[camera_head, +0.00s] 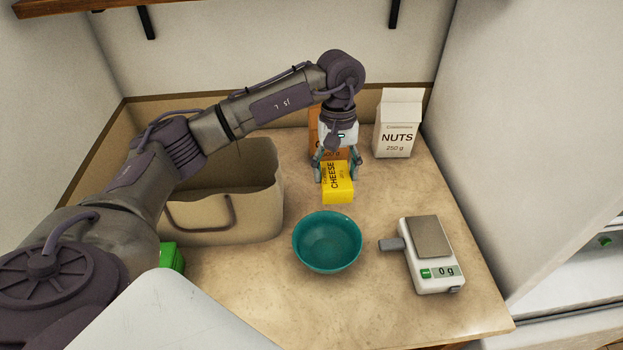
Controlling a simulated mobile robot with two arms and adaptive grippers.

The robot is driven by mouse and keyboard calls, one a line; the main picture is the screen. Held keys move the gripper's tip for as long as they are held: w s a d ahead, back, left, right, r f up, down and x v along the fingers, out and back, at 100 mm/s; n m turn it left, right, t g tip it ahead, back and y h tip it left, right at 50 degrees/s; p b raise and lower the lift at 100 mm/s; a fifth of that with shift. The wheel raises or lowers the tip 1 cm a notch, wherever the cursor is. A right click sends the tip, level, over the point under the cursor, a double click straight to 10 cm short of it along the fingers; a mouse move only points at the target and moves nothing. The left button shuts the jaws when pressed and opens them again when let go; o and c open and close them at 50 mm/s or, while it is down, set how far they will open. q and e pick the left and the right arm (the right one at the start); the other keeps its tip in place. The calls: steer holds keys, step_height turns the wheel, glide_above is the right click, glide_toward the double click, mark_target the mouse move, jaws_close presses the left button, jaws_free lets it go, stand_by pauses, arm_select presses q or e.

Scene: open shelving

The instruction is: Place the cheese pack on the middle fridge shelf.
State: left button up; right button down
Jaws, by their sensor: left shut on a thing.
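The yellow cheese pack (338,186) is at the back middle of the counter, labelled CHEESE. My left gripper (336,174) comes down from above and is shut on the cheese pack, with a finger on each side of it. I cannot tell whether the pack touches the counter. A pale fridge-like unit (585,270) shows in part at the lower right edge; its middle shelf cannot be made out. My right gripper is not in view.
An orange box (316,131) stands right behind my left gripper. A white nuts carton (397,125) stands at the back right. A teal bowl (327,241), a scale (427,255) and a beige bag (225,218) stand on the counter. A white wall (510,120) rises on the right.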

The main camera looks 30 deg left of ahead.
arm_select(q)
step_height(320, 180, down, 6)
steer(key=shift+f+p, duration=0.15)
steer(key=shift+p, duration=0.5)
steer(key=shift+f, duration=0.3)
steer(key=shift+f+b, duration=0.2)
steer(key=shift+b, duration=0.1)
steer(key=o, duration=1.3)
steer(key=shift+r, duration=0.1)
